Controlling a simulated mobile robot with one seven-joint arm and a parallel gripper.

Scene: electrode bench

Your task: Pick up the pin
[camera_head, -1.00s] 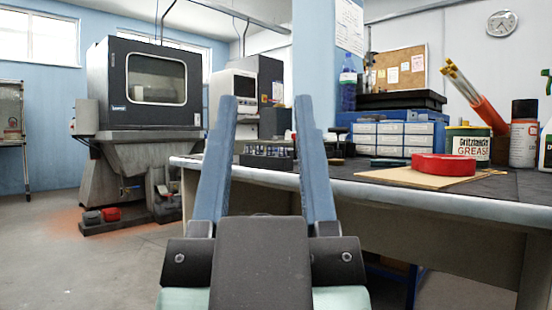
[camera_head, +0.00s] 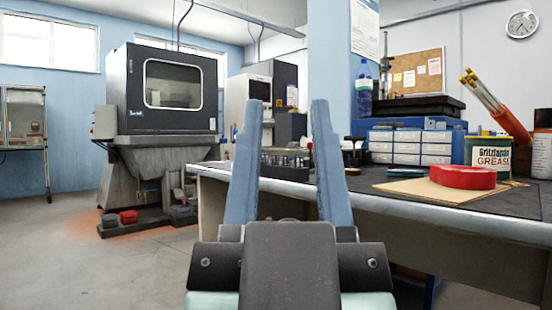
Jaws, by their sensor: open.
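My gripper (camera_head: 287,103) points forward in the lower middle of the head view. Its two blue-grey fingers are apart, with nothing visible between them. Beyond the fingers, a dark rack (camera_head: 285,172) with several small upright metallic pieces stands near the bench's left end. The fingers partly cover it. The pieces are too small to tell which one is the pin. No pin can be made out for certain anywhere else.
The workbench (camera_head: 400,207) runs to the right. On it are a red tape roll (camera_head: 463,177) on a brown board (camera_head: 415,190), a grease can (camera_head: 488,155) and a drawer unit (camera_head: 385,147). A dark machine (camera_head: 130,95) stands back left. The left floor is mostly clear.

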